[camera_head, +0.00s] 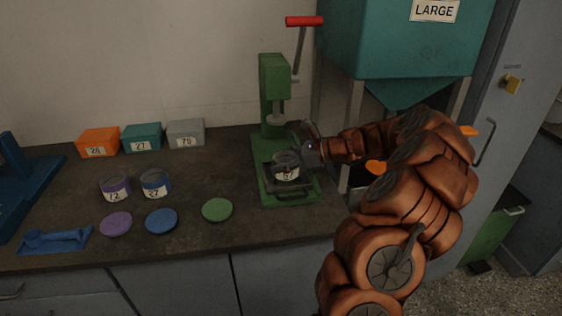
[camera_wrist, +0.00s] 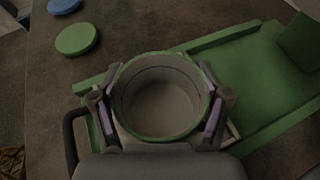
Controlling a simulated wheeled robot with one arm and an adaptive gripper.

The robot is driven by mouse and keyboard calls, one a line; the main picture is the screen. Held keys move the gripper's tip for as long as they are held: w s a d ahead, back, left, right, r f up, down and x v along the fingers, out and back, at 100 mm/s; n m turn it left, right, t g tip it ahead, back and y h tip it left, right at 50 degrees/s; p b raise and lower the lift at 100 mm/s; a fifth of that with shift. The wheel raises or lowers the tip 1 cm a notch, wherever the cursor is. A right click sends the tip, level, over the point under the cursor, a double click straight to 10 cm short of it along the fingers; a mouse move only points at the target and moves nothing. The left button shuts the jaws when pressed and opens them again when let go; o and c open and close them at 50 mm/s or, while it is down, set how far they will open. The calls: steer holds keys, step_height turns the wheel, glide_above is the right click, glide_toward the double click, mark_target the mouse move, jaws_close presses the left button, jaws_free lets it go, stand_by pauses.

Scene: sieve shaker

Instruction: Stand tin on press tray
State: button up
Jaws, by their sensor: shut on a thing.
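The tin (camera_head: 286,171) is open-topped and upright, with a white label on its front that seems to read 87. In the wrist view the tin (camera_wrist: 163,98) shows a green rim and an empty-looking inside. My gripper (camera_head: 290,160) is shut on the tin, with one finger on each side of it; the wrist view shows the gripper (camera_wrist: 160,108) too. The tin is over the tray (camera_head: 291,190) at the front of the green press (camera_head: 275,90). I cannot tell whether its base touches the tray.
A purple tin (camera_head: 115,188) and a blue tin (camera_head: 156,184) stand to the left. Purple, blue and green lids (camera_head: 217,209) lie in front. Orange, teal and grey boxes (camera_head: 186,133) stand by the wall. A teal hopper (camera_head: 395,45) is right of the press.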

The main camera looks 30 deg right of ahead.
steer(key=shift+f, duration=0.15)
steer(key=o, duration=1.2)
steer(key=shift+c, duration=0.2)
steer(key=v, duration=1.2)
steer(key=a+r+n+g, duration=0.2)
steer(key=a+n+g, duration=0.3)
steer(key=a, duration=1)
steer(key=s+a+n+g+h, duration=0.1)
steer(key=s+a+n+g, duration=0.1)
steer(key=s+a+n, duration=0.4)
steer(key=s+a+n+g, duration=0.2)
steer(key=s+a+n, duration=0.1)
steer(key=a, duration=0.6)
steer(key=s+a+f+n+g+h, duration=0.1)
steer(key=s+a+f+n+h, duration=0.15)
steer(key=s, duration=0.25)
steer(key=s+a+f+n+g+h, duration=0.1)
steer(key=s+a+n+h, duration=0.1)
steer(key=s+n, duration=0.3)
steer(key=s+d+f+n+h, duration=0.2)
steer(key=s, duration=0.4)
steer(key=s+d+f+n+g+h, duration=0.1)
steer(key=s+d+f+n+h, duration=0.1)
steer(key=s, duration=0.4)
steer(key=shift+n, duration=0.75)
